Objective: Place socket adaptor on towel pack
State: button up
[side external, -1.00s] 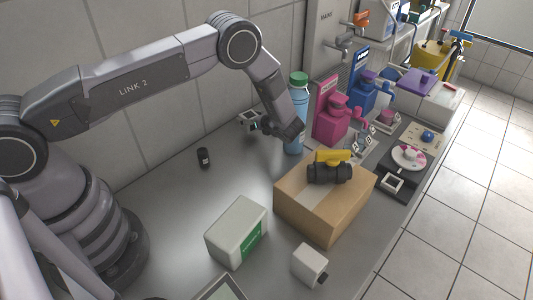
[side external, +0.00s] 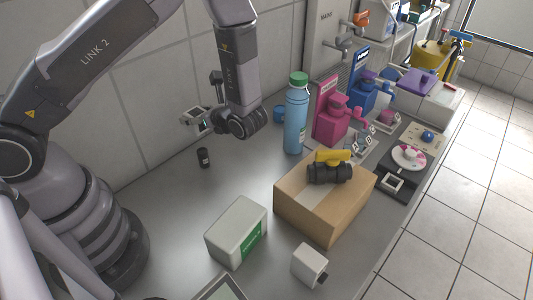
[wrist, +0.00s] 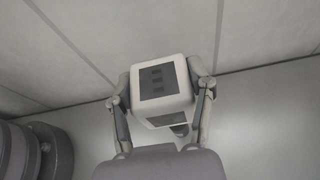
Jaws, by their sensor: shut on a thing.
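The socket adaptor (wrist: 165,113), a white cube with a dark slotted face, fills the space between my fingers in the wrist view. My gripper (side external: 204,119) is shut on it, raised above the back of the counter near the wall. In the side external view the adaptor (side external: 191,118) is small and partly covered by the fingers. The towel pack (side external: 232,226) appears to be the off-white box with a green label, lying on the counter in front of my gripper, well apart from it. Its top is bare.
A cardboard box (side external: 340,215) bears a black valve (side external: 330,173) with a yellow handle. A white cube (side external: 308,262) sits at the front. A blue bottle (side external: 295,120) stands right of my gripper. A small black canister (side external: 203,158) stands below it. Counter around the towel pack is mostly clear.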

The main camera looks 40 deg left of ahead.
jog(key=s+n+g+h, duration=0.2)
jog(key=s+n+g, duration=0.55)
jog(key=s, duration=0.35)
jog(key=s+d+r+n+g+h, duration=0.2)
jog(key=s+d+n+g+h, duration=0.4)
jog(key=s+d+n+h, duration=0.3)
jog(key=n+t+h, duration=0.8)
jog(key=n+h, duration=0.7)
send_over(237, 222)
notch_tip(237, 222, down, 2)
jog(key=shift+f, duration=2.1)
jog(key=shift+f, duration=0.1)
jog(key=o, duration=1.2)
